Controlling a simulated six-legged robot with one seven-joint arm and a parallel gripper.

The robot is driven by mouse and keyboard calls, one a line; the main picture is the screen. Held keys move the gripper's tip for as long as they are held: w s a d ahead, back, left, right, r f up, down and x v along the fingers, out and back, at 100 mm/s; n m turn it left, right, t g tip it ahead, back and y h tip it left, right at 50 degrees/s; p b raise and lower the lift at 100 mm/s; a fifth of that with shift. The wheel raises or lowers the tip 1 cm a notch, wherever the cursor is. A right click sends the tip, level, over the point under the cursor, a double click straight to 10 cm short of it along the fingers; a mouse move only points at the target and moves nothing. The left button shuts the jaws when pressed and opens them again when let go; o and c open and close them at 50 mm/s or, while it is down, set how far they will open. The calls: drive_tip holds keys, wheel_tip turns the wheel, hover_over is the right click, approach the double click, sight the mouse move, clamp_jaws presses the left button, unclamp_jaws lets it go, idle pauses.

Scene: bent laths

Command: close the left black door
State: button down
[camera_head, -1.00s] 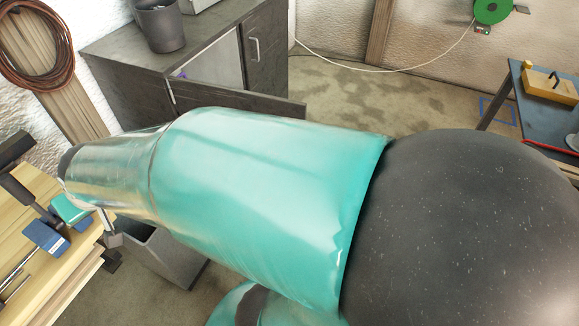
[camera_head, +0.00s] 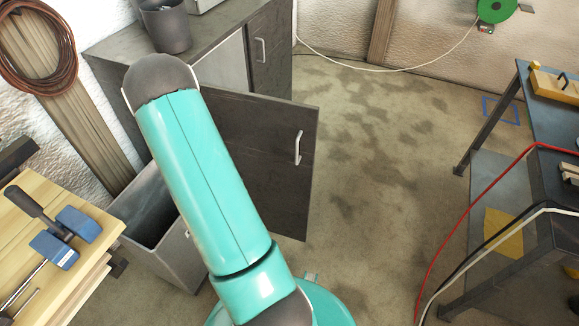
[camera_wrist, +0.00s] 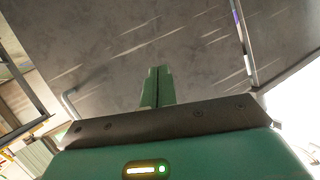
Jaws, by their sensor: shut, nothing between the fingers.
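The left black door (camera_head: 255,125) stands swung open from the dark cabinet (camera_head: 115,48), its face with a pale bar handle (camera_head: 298,147) turned toward me in the head view. The right door (camera_head: 268,50) looks shut. My arm covers part of the open door's left side, and my gripper is hidden in the head view. In the wrist view my gripper (camera_wrist: 157,86) is shut and empty, in front of a broad dark panel (camera_wrist: 130,45), apparently the door. A bar handle (camera_wrist: 68,104) shows at its left. I cannot tell whether the fingertips touch the panel.
A grey bin (camera_head: 180,255) stands below the open door's left side. A wooden bench (camera_head: 75,245) with blue clamps is at lower left. A dark table (camera_head: 535,115) and cables are at right. The floor right of the door is clear.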

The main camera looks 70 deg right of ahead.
drive_tip(key=s+f+m+g+h, duration=0.15)
drive_tip(key=s+f, duration=0.25)
drive_tip(key=s, duration=0.5)
drive_tip(key=s+f+g+h, duration=0.3)
drive_tip(key=s, duration=0.5)
approach(293, 167)
drive_tip(key=d+r, duration=0.1)
drive_tip(key=d, duration=0.1)
drive_tip(key=d+r, duration=0.1)
drive_tip(key=d, duration=0.1)
drive_tip(key=s+d+r, duration=0.1)
drive_tip(key=d, duration=0.2)
drive_tip(key=shift+r, duration=0.35)
